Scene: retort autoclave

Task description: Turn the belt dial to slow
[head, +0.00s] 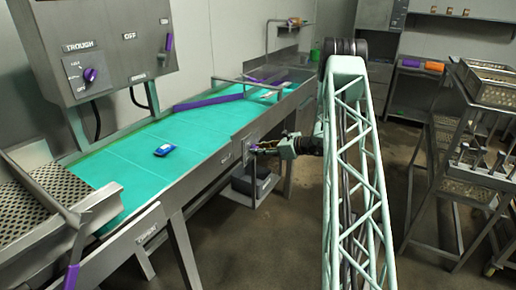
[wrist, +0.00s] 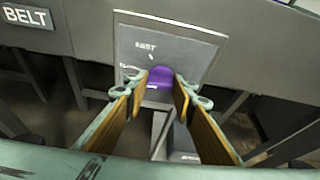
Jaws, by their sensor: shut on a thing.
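The belt dial is a purple knob (wrist: 161,76) on a grey plate (wrist: 187,50) set in the side of the conveyor frame. In the wrist view the plate reads FAST at its top; smaller marks at the left and below are partly hidden and not clearly legible. My gripper (wrist: 163,88) has its two fingers on either side of the knob, shut on it. The dial's pointer setting cannot be told. In the head view my gripper (head: 264,149) is at the same plate (head: 249,139), with the knob mostly hidden by the fingers.
A BELT label (wrist: 27,15) is left of the plate. The green conveyor belt (head: 120,172) carries a blue pack (head: 164,150). A wall box (head: 105,45) holds a purple TROUGH knob (head: 90,75). A rack trolley (head: 470,165) stands right; the floor between is clear.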

